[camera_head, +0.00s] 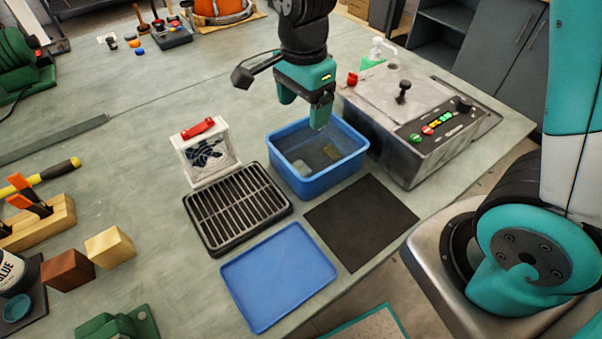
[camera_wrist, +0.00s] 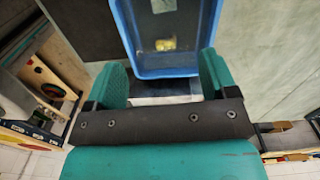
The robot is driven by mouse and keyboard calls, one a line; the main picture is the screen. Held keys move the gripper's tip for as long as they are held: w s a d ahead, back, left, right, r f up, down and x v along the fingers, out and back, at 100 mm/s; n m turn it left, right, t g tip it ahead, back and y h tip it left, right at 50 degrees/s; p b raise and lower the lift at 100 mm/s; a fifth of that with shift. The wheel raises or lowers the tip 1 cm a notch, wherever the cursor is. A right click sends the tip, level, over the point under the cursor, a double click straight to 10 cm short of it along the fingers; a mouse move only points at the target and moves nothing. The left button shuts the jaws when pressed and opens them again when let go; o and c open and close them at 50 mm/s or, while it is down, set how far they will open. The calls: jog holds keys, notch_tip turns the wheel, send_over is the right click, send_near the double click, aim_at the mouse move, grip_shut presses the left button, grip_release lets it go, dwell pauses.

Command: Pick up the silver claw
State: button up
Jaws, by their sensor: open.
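My gripper (camera_head: 304,106) is open and empty above the blue bin (camera_head: 318,188). In the wrist view, the two teal fingers of my gripper (camera_wrist: 162,74) stand apart, with the near wall of the blue bin (camera_wrist: 166,72) between them. Inside the bin lie a small pale yellowish piece (camera_head: 301,165) and a second dull piece (camera_head: 331,152). The wrist view shows a gold-coloured piece (camera_wrist: 165,44) near the bin's near wall and a pale grey piece (camera_wrist: 163,5) cut off at the top edge. I cannot make out which piece, if any, is the silver claw.
A grey control box (camera_head: 402,130) with buttons stands right of the bin. A black grate (camera_head: 237,207), a white box with a red handle (camera_head: 206,160), a blue tray (camera_head: 278,278) and a black mat (camera_head: 361,220) surround its left and front. The bench behind is mostly clear.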

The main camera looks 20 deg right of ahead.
send_over(298, 168)
jog(key=f, duration=1.1)
jog(key=shift+s+d+f+p, duration=0.35)
jog(key=shift+s+p, duration=0.05)
jog(key=shift+w+a+f+p, duration=0.1)
jog(key=shift+f+p, duration=0.1)
jog(key=shift+f, duration=0.7)
jog(key=shift+w+a+f+p, duration=0.1)
jog(key=shift+a+f+p, duration=0.1)
jog(key=shift+f, duration=0.65)
jog(key=shift+w+a+f+p, duration=0.1)
jog(key=shift+f+p, duration=0.1)
jog(key=shift+f, duration=0.7)
jog(key=c, duration=1)
